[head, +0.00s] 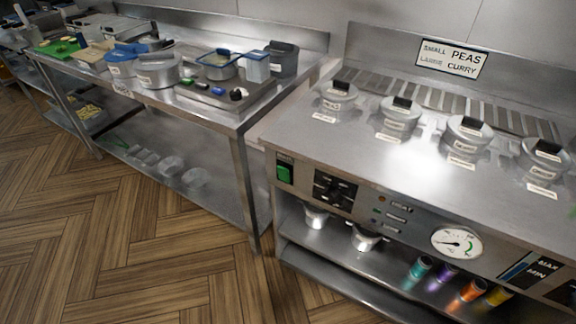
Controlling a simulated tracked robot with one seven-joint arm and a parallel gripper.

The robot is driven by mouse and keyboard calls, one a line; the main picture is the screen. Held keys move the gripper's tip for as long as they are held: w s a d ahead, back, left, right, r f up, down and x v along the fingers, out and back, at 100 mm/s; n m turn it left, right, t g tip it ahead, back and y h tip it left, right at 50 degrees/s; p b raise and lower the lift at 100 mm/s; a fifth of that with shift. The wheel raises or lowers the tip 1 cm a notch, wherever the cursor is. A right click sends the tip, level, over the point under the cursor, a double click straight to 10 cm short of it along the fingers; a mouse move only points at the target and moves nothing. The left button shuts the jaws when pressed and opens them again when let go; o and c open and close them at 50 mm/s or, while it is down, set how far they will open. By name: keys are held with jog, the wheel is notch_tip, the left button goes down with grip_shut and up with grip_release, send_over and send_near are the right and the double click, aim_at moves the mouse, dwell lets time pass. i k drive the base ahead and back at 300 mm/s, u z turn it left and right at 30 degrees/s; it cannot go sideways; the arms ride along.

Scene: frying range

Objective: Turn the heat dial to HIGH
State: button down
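The frying range (330,150) stands at the right with a steel front panel. A dark square control plate (335,191) with pale marks sits on the panel's left part; it may carry the heat dial, but its setting is too small to read. A small label that seems to read HEAT (401,208) is to its right, above small lights and label strips. A round white gauge (456,242) with a needle and a green arc is further right. A green switch (285,174) is at the panel's left end. My gripper is not in view.
Several lidded pots (400,115) stand on the range top. Coloured shaker-like cylinders (418,272) and small metal pots (366,237) are on the shelf below. A steel table (215,112) with containers stands left. The wooden floor (120,235) in front is clear.

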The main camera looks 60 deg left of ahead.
aim_at(331, 196)
jog(key=z, duration=0.8)
jog(key=i, duration=0.1)
jog(key=u, duration=3)
jog(key=k, duration=0.8)
jog(key=u, duration=0.2)
jog(key=i, duration=0.8)
jog(key=z, duration=0.15)
